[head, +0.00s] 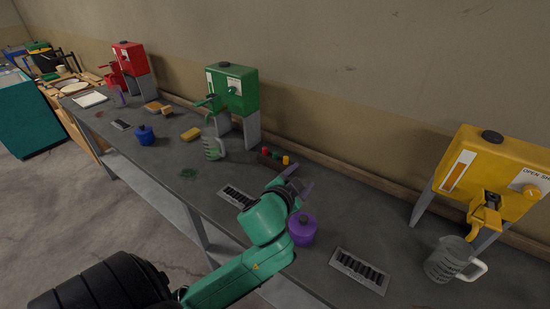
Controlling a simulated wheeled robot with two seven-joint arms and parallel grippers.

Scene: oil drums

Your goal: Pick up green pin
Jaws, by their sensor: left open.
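A small dark rack (275,163) stands on the grey workbench (345,212), behind my gripper and right of the green drum. It holds a few small coloured pins, with red at its left end and yellow at its right. The green pin (276,155) seems to be the one between them, but it is too small to be sure. My left gripper (299,182) is open and empty, just in front and to the right of the rack, apart from the pins. Its arm reaches in from the lower left. My right gripper is not in view.
A purple jar (302,229) stands close below my left gripper. A green drum (233,90) on legs stands behind left, with a clear jug (213,146) before it. A yellow drum (490,180) and another jug (453,259) are at right. Dark slotted grates lie in the bench.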

